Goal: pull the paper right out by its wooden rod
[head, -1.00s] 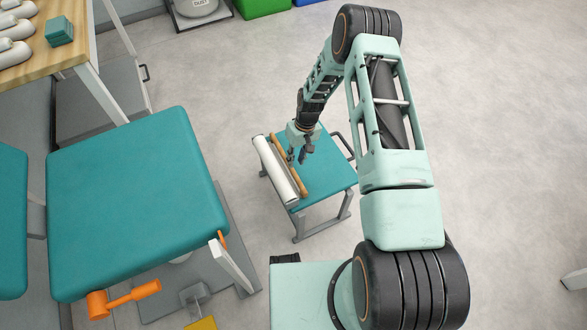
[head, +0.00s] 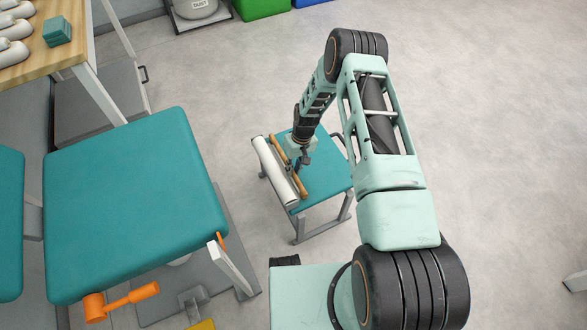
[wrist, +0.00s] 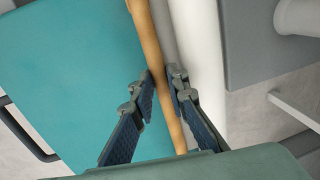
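The wooden rod (head: 297,180) lies alongside the white paper roll (head: 274,171) on a small teal-topped stand (head: 323,185). In the wrist view the rod (wrist: 149,40) runs down the picture, with the white roll (wrist: 199,55) to its right. My gripper (wrist: 163,83) has one finger on each side of the rod. The gap at the fingertips is about the rod's width, and they look closed on it. In the head view my gripper (head: 303,164) is at the rod's middle. Any paper sheet between roll and rod cannot be made out.
A large teal padded bench (head: 130,200) with an orange handle (head: 130,300) stands to the left. A wooden worktable (head: 85,45) is at the upper left.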

